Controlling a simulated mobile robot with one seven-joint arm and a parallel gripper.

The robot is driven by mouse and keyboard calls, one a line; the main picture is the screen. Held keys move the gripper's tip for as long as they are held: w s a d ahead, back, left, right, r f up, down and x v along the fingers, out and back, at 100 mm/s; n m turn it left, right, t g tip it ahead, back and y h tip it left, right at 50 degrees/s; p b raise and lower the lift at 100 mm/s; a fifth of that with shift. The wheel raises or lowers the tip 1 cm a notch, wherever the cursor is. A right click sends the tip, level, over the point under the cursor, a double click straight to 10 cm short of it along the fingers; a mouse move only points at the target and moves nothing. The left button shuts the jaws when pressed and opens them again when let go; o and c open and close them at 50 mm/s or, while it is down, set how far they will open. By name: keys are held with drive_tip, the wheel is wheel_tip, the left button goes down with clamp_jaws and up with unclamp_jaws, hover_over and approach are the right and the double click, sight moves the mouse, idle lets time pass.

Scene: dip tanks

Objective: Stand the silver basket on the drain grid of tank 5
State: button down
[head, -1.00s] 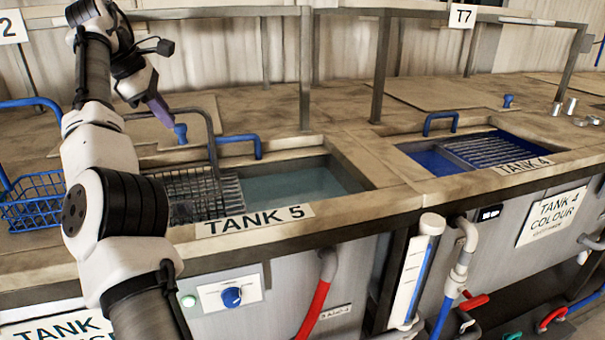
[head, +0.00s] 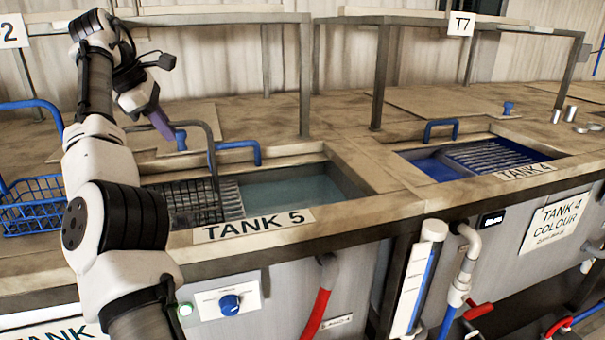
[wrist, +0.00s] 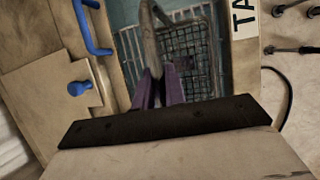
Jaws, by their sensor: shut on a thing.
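The silver basket (head: 185,204), a dark wire-mesh box with a tall arched handle, is upright in the left part of the tank 5 opening. My gripper (head: 164,128) has purple fingers and is shut on the top of the handle. In the wrist view the fingers (wrist: 160,86) close on the handle, with the basket (wrist: 187,62) below. The bars of the drain grid (head: 231,197) show just right of the basket. I cannot tell whether the basket's bottom touches the grid. My arm hides the basket's left side.
Greenish liquid (head: 292,193) fills the right part of tank 5. A blue hooked handle (head: 240,147) stands behind the tank. A blue basket (head: 35,213) stands left of my arm. Tank 4 (head: 430,168) is on the right, and rail posts (head: 380,80) rise behind the tanks.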

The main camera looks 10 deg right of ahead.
drive_tip(key=shift+f, duration=0.2)
drive_tip(key=c, duration=1.4)
unclamp_jaws()
drive_tip(key=shift+o, duration=0.2)
